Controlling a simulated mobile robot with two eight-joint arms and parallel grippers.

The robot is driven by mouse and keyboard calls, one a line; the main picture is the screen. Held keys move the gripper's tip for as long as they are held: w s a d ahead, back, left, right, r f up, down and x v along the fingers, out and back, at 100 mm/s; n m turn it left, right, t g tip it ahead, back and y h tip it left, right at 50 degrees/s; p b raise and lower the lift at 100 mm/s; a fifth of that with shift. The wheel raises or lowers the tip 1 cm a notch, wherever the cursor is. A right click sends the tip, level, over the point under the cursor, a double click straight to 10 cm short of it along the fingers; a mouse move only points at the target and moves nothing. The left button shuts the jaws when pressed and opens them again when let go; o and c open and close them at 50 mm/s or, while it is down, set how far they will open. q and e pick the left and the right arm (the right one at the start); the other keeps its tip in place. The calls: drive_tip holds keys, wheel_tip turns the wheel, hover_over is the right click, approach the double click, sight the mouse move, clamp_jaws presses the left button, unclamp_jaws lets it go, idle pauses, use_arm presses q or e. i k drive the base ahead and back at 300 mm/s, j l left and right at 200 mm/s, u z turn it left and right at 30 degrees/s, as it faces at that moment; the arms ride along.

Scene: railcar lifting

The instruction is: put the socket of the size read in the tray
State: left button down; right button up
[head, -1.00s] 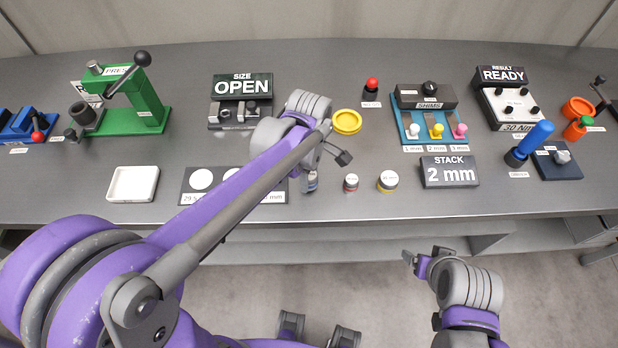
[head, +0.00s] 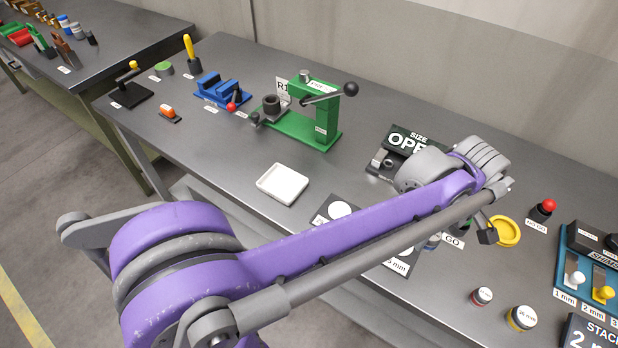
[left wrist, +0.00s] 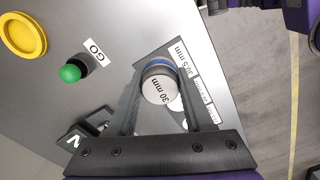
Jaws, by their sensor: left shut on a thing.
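My left gripper (left wrist: 166,80) is shut on a round socket (left wrist: 158,90) with a silver top marked 30 mm and a blue band. In the left wrist view it is over the board with printed size labels (left wrist: 185,60). I cannot tell if it touches the board. In the head view my arm hides most of the gripper. The empty white tray (head: 283,183) lies left of the board. Two more sockets, one with a red band (head: 481,297) and one with a yellow band (head: 521,318), stand at right. My right gripper is out of view.
A green press (head: 310,125) and a blue vise (head: 222,90) stand behind and left of the tray. A yellow ring (head: 503,231), a red button (head: 542,210) and the shim stand (head: 590,262) are at right.

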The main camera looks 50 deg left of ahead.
sight(276, 180)
drive_tip(key=k+j, duration=0.1)
drive_tip(key=j, duration=0.9)
drive_tip(key=k+j, duration=0.15)
drive_tip(key=j, duration=0.35)
drive_tip(key=k+j, duration=0.1)
drive_tip(key=j, duration=0.4)
